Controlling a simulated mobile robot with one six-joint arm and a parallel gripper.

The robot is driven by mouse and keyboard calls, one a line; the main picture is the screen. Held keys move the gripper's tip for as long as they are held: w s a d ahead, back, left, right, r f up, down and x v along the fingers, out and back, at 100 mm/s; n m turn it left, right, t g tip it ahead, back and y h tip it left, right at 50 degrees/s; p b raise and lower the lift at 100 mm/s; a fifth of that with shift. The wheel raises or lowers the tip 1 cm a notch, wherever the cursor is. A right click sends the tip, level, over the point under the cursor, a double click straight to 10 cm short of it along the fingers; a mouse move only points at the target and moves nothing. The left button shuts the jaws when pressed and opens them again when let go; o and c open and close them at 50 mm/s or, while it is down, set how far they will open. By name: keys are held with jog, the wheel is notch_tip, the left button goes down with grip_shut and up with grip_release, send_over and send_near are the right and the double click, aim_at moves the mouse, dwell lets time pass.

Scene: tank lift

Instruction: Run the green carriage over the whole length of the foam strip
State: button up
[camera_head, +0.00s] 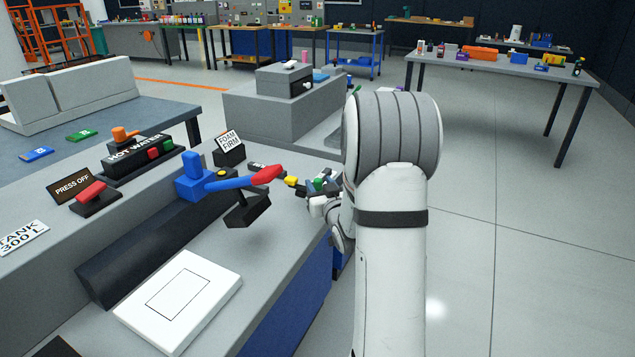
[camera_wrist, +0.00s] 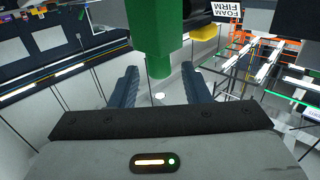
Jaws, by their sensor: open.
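A green part (camera_head: 318,184), which looks like the carriage, is small at the far end of the bench in the head view, beside my gripper (camera_head: 314,190). In the wrist view the green carriage (camera_wrist: 155,40) looms large, with a round green post hanging down. My gripper (camera_wrist: 160,78) is open there, one dark finger on each side of the post's lower end. Gaps show on both sides, and I cannot tell whether either finger touches. The foam strip is not clearly visible; my arm hides part of that bench end.
A FOAM FIRM sign (camera_head: 228,142) stands near the carriage, also in the wrist view (camera_wrist: 237,10). A blue lever with a red handle (camera_head: 266,174) and a yellow piece (camera_head: 291,181) are close to my gripper. A white plate (camera_head: 180,300) lies nearer. Floor to the right is clear.

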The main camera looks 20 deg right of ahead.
jog(key=shift+w+d, duration=0.15)
jog(key=shift+w, duration=1)
